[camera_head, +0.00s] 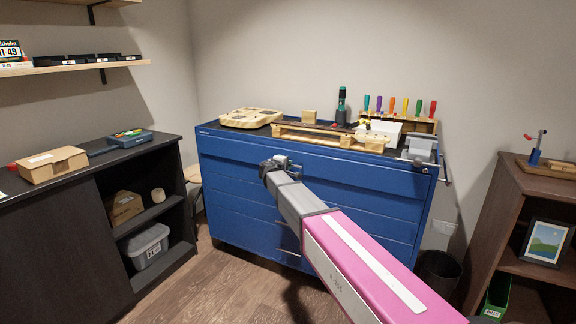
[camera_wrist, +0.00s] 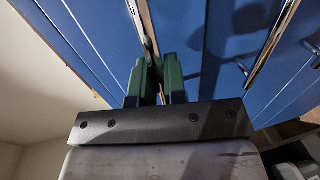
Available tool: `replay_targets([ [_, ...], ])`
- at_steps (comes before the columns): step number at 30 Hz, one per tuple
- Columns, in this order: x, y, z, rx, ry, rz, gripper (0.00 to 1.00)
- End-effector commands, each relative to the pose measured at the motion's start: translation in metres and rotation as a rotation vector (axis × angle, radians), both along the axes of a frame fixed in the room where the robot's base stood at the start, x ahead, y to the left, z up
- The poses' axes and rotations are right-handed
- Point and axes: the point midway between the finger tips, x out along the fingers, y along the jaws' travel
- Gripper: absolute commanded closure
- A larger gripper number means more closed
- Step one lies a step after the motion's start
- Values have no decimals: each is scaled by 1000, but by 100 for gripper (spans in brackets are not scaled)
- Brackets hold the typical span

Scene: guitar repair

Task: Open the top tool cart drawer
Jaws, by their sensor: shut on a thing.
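The blue tool cart (camera_head: 225,205) stands against the back wall with several drawers one above another. The top drawer (camera_head: 365,174) has a blue front just under the dark worktop; I see no clear gap around it in the head view. My gripper (camera_head: 279,163) is at the upper front of the cart, left of its middle. In the wrist view my green fingers (camera_wrist: 155,78) are close together around a thin metal drawer handle (camera_wrist: 145,28), shut on it. The exact contact is partly hidden by the fingers.
On the cart top are a wooden guitar body (camera_head: 250,118), a wooden rack (camera_head: 328,135), a grey vise (camera_head: 419,148) and several coloured screwdrivers (camera_head: 405,106). A dark cabinet (camera_head: 60,245) stands left, a brown shelf (camera_head: 510,215) right. Floor (camera_head: 235,280) shows before the cart.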

Motion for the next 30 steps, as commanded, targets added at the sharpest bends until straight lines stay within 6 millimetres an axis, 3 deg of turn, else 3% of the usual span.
replay_targets([
  [8,-58,21,0,0,2,2,100],
  [21,-169,66,-1,0,2,1,100],
  [30,-223,89,-1,0,2,1,100],
])
